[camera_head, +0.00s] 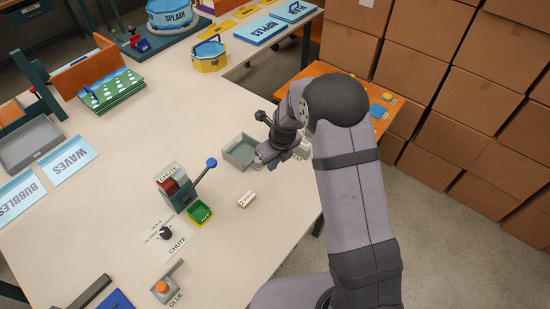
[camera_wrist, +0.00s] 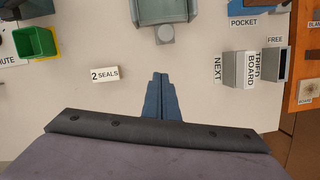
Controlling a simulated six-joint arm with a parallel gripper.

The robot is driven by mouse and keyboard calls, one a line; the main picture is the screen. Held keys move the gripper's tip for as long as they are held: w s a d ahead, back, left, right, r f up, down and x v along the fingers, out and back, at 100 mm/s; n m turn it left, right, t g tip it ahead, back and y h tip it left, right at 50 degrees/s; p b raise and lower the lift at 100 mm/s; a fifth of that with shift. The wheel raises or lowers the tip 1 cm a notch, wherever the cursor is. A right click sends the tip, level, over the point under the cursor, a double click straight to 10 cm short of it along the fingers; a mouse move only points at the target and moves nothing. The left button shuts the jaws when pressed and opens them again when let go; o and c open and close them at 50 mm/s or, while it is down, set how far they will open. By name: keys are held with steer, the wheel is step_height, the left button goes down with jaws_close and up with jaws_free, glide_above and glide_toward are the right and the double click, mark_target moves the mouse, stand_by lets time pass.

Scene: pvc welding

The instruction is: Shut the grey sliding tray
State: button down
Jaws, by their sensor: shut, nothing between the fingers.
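A grey-green tray (camera_head: 241,152) with low walls sits on the pale table, near its right side, just left of my gripper (camera_head: 262,158). In the wrist view the tray (camera_wrist: 163,14) is at the top edge and partly cut off. My arm hides part of the area right of the tray.
A "2 SEALS" block (camera_wrist: 105,74) lies left of my gripper, and a "TRIED BOARD" holder (camera_wrist: 247,69) stands to the right. A green bin (camera_head: 200,213) and a blue-knobbed lever (camera_head: 211,163) stand left of the tray. Another grey tray (camera_head: 30,147) is at far left.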

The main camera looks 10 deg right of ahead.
steer(key=shift+b+v, duration=0.35)
steer(key=shift+v, duration=2)
steer(key=shift+f, duration=0.1)
steer(key=s+d+f+n+g+h, duration=0.1)
steer(key=s+d+n+g, duration=0.1)
steer(key=s+n, duration=0.95)
steer(key=s+d+f+n+g, duration=0.25)
steer(key=s+n, duration=0.45)
steer(key=n, duration=1)
steer(key=s+d+r+n, duration=0.2)
steer(key=s+r, duration=0.3)
steer(key=s, duration=0.4)
steer(key=shift+w+d+r+m+t, duration=0.1)
steer(key=shift+w+d+r+t, duration=0.2)
steer(key=shift+r, duration=0.45)
steer(key=shift+w+d+r+m+t, duration=0.15)
steer(key=shift+w+r+t, duration=0.25)
steer(key=shift+r, duration=0.4)
steer(key=shift+w+d+r+t, duration=0.2)
steer(key=shift+w+r+t, duration=0.15)
steer(key=shift+r, duration=0.4)
